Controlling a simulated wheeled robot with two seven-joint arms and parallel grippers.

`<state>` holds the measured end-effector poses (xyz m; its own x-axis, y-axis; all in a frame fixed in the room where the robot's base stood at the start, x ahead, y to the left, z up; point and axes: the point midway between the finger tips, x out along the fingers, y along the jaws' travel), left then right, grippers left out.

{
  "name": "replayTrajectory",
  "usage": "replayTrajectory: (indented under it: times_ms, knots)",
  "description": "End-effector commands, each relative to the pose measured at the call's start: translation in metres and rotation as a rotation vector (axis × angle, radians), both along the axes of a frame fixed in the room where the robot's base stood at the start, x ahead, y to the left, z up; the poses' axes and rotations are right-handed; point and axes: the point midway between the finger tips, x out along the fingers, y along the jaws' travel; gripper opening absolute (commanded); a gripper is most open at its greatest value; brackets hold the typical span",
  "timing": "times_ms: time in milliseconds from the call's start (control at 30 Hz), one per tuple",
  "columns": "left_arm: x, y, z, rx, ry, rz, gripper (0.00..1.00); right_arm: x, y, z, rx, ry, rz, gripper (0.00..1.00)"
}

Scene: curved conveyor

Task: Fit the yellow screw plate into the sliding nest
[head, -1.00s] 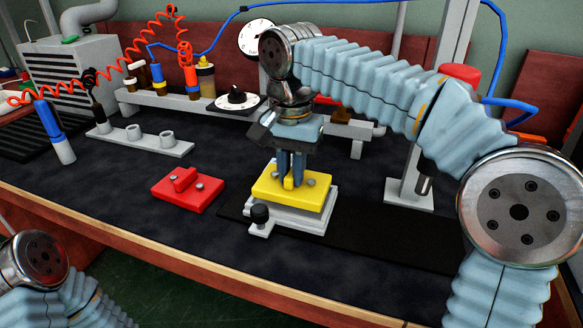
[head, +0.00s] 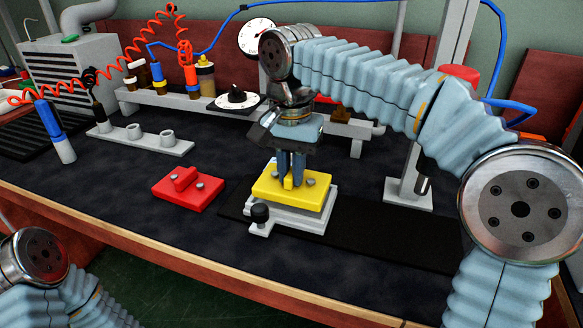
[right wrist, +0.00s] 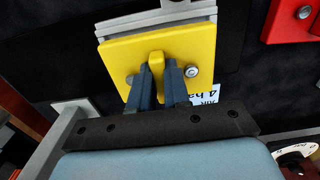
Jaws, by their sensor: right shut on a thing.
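The yellow screw plate (head: 288,200) lies over the light grey sliding nest (head: 300,218) in the head view. It has a raised middle grip and a screw on each side. My right gripper (head: 291,180) is shut on that grip from above. In the right wrist view the fingers (right wrist: 158,82) pinch the grip of the yellow plate (right wrist: 193,45), and a strip of the nest (right wrist: 160,17) shows beyond its edge. The plate hides most of the nest, so I cannot tell whether it is fully seated. My left gripper is not in view; only part of my left arm shows.
A red screw plate (head: 188,190) lies on the dark mat left of the nest. A black track (head: 390,236) runs right. A grey post (head: 408,190) rises behind it. Screwdrivers and a rack stand at back left.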

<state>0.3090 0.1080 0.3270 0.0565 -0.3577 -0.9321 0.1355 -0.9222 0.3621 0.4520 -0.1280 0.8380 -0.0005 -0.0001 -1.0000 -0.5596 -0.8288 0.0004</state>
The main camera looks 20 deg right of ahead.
Motion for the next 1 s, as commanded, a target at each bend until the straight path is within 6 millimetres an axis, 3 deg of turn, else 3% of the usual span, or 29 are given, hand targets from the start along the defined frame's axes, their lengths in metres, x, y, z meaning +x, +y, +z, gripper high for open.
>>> replayTrajectory:
  times_ms: [433, 1000]
  knots:
    - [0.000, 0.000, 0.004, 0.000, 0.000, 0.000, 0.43, 0.000, 0.000, 0.000, 0.000, -0.001, 0.000, 0.00]
    - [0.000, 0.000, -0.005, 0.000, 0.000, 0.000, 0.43, 0.000, 0.000, -0.012, 0.000, 0.000, 0.000, 0.00]
